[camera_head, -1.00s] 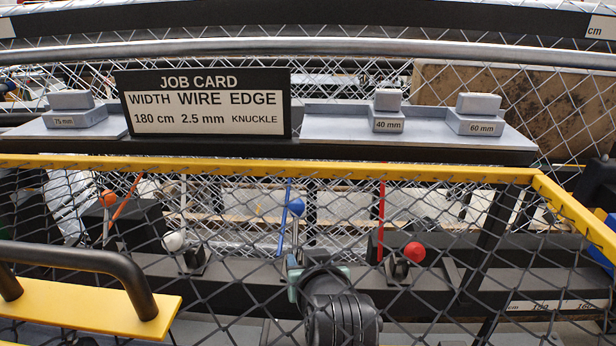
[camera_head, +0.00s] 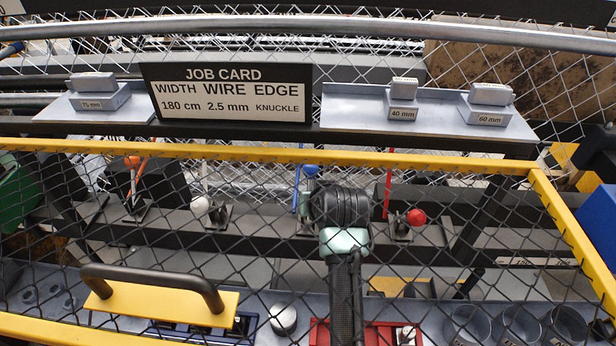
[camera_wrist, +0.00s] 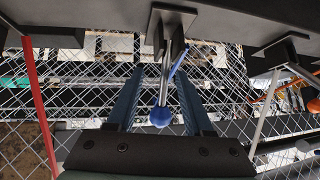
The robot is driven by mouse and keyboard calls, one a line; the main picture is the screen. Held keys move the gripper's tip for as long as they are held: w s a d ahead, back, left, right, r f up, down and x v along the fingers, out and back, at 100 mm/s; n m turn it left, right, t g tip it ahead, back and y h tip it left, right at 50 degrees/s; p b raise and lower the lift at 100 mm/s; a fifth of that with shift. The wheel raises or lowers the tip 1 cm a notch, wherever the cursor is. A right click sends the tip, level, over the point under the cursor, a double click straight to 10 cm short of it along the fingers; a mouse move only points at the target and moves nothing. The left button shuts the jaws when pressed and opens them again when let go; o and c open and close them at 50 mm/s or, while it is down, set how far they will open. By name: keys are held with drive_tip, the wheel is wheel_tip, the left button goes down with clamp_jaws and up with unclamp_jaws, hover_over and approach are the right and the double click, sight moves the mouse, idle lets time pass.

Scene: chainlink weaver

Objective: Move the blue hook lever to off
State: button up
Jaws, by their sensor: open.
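The blue hook lever shows in the wrist view as a blue ball knob (camera_wrist: 160,117) on a metal shaft, with a thin blue strip beside it. My gripper (camera_wrist: 160,76) is open, with one dark finger on each side of the knob and shaft. I cannot tell whether either finger touches. In the head view the blue knob (camera_head: 309,172) is higher than the white and red knobs. My wrist hides the lever's lower part and the gripper fingers there.
Neighbouring levers have a white knob (camera_head: 201,207), a red knob (camera_head: 416,217) and an orange knob (camera_head: 132,162). A yellow-framed mesh guard (camera_head: 250,152) with a black handle (camera_head: 150,277) crosses the head view. A job card (camera_head: 230,94) stands on the shelf behind.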

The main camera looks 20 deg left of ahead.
drive_tip(key=w+a+p, duration=0.1)
drive_tip(key=w+a, duration=0.2)
drive_tip(key=w, duration=0.2)
drive_tip(key=shift+w+f, duration=0.35)
clamp_jaws()
idle(1.4)
